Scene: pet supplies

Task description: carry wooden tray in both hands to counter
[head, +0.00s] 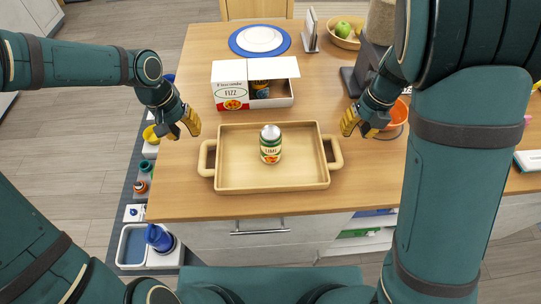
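The wooden tray (235,180) lies flat on the wooden counter (300,203) near its front edge, with a loop handle on its left and right ends. A jar with a green label and grey lid (270,146) stands upright in the tray. My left gripper (190,124) is up and left of the tray's left handle, apart from it. My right gripper (349,122) is up and right of the right handle, also apart. Both have yellowish fingertips and hold nothing visible. Their finger gaps are too small to make out.
A white and red FIZZ box (231,88) with an open compartment stands behind the tray. Further back are a blue-rimmed plate (259,39), a tablet on a stand (310,32) and a fruit bowl (345,38). An orange bowl (397,116) is partly hidden by my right arm.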

